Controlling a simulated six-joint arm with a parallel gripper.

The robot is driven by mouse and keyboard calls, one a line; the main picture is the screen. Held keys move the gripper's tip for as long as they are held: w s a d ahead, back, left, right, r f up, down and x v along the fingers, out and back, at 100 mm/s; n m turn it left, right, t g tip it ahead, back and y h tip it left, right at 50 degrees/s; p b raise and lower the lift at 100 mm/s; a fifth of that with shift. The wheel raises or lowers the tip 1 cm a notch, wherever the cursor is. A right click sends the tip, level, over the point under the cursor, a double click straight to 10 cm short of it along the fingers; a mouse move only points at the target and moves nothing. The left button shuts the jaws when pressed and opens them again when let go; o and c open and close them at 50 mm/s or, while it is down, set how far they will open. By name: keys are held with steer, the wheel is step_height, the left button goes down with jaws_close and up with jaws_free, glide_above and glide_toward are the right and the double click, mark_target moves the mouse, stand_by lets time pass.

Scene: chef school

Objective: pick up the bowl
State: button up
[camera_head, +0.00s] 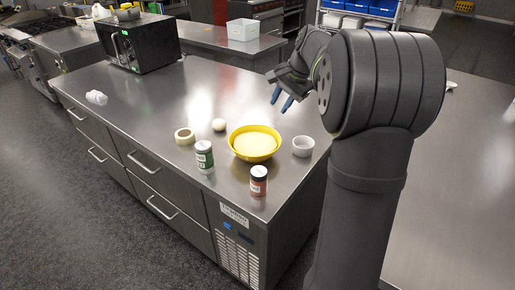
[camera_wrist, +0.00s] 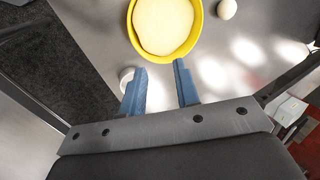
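A yellow bowl (camera_head: 240,148) with a pale, dough-like filling sits upright on the steel counter, near its front edge. It also shows at the top of the wrist view (camera_wrist: 199,30), beyond the fingertips. My gripper (camera_head: 282,97) hangs above the counter, behind and to the right of the bowl. Its blue fingers (camera_wrist: 161,88) are spread apart with nothing between them. A small white cup or ramekin (camera_head: 303,147) stands just right of the bowl, and my left finger partly hides it in the wrist view (camera_wrist: 126,76).
A green-labelled can (camera_head: 204,157), a red-labelled can (camera_head: 259,181), a tape-like ring (camera_head: 185,136) and a white ball (camera_head: 219,125) stand around the bowl. A black microwave (camera_head: 140,43) is at the back left. The counter behind the bowl (camera_head: 215,90) is clear.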

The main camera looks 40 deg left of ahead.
steer(key=s+d+f+m+t, duration=0.1)
steer(key=s+d+f+m, duration=0.2)
steer(key=s+f, duration=0.15)
glide_toward(268, 154)
steer(key=x, duration=0.6)
steer(key=shift+w+a, duration=0.25)
steer(key=shift+a, duration=0.1)
steer(key=shift+d+x, duration=0.15)
steer(key=shift+x, duration=1.15)
steer(key=shift+d+x, duration=0.15)
steer(key=shift+x, duration=1.2)
steer(key=shift+w+f, duration=0.1)
steer(key=shift+w, duration=0.1)
steer(key=shift+c, duration=0.4)
jaws_close()
